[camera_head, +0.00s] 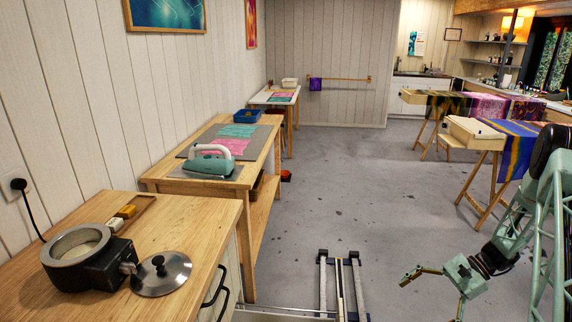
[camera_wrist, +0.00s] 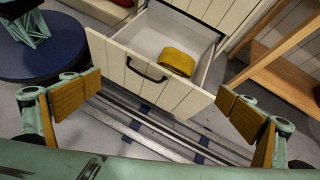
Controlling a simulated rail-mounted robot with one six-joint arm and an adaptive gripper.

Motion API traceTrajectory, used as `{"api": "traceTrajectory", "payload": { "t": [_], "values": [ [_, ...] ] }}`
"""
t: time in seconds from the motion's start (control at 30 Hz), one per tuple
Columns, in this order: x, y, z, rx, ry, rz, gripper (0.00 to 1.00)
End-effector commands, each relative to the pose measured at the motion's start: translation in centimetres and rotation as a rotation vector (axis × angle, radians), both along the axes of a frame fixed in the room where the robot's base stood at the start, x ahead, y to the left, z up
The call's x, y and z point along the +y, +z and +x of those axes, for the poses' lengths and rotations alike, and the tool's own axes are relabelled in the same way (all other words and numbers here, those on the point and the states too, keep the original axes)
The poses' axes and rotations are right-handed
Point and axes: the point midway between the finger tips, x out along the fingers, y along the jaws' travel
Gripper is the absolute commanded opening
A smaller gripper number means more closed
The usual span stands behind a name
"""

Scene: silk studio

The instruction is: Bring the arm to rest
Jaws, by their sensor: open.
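My gripper (camera_head: 434,294) is at the lower right of the head view, on the green arm, above the floor with its fingers spread. In the wrist view my gripper (camera_wrist: 158,98) shows two wide-apart fingers with tan pads and nothing between them. Beyond the fingers is an open white drawer (camera_wrist: 150,72) with a dark handle. A yellow object (camera_wrist: 178,61) lies inside the drawer. The gripper looks apart from the drawer; the exact gap cannot be told.
A wooden counter (camera_head: 190,222) at left holds a wax pot (camera_head: 70,275) and a loose lid (camera_head: 161,272). Behind it, a table holds a green iron (camera_head: 209,165). Floor rails (camera_head: 340,285) run in front. Trestle frames with fabrics (camera_head: 516,136) stand at right. The middle floor is clear.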

Motion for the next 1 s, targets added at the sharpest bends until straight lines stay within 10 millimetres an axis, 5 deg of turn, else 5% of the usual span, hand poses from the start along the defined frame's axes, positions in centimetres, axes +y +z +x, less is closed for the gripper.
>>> {"api": "traceTrajectory", "payload": {
  "t": [1.0],
  "values": [
    [5.6, 18.1, -0.7, -0.149, 0.244, -0.189, 1.00]
  ]
}}
